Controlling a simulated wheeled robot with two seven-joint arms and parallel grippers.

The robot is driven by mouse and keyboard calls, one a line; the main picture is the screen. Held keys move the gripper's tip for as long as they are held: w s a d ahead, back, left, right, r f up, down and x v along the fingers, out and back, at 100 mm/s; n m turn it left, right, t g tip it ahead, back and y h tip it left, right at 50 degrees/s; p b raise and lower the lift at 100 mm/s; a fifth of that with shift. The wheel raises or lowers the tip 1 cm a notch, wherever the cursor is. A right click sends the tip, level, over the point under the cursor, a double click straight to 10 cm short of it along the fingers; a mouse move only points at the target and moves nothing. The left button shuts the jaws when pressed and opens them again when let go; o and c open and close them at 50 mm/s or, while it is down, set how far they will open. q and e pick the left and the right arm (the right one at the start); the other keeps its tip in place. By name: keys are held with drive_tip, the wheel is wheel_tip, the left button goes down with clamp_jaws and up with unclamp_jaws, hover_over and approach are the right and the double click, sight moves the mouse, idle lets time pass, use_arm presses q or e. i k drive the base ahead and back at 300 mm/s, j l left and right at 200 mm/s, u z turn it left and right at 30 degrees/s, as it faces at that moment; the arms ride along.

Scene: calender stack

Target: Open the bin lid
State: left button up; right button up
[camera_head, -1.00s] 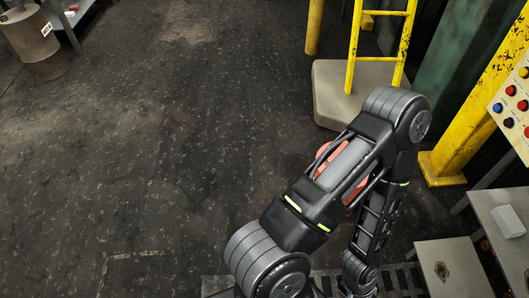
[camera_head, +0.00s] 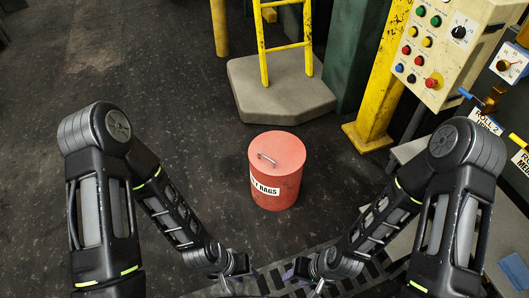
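A red cylindrical bin (camera_head: 275,190) stands upright on the dark floor near the middle of the head view. Its round lid (camera_head: 277,151) is on top, closed, with a small metal bar handle (camera_head: 267,159). A white label on its side reads in part "RAGS". My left gripper (camera_head: 243,284) is low at the bottom edge, nearer to me than the bin and a little left of it. My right gripper (camera_head: 312,282) is low at the bottom edge, slightly right of the bin. Both are apart from the bin. The fingers are too small and dark to tell their opening.
A yellow ladder (camera_head: 262,45) stands on a grey platform (camera_head: 285,100) behind the bin. A yellow post (camera_head: 382,90) and a control panel (camera_head: 433,50) with coloured buttons are at right. A grating (camera_head: 275,278) lies below my grippers. The floor left of the bin is clear.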

sight(272, 153)
drive_tip(key=i+z, duration=0.55)
drive_tip(key=z, duration=0.15)
drive_tip(key=i+j+z, duration=0.15)
drive_tip(key=z, duration=0.15)
drive_tip(key=i+j, duration=0.05)
drive_tip(key=i, duration=0.05)
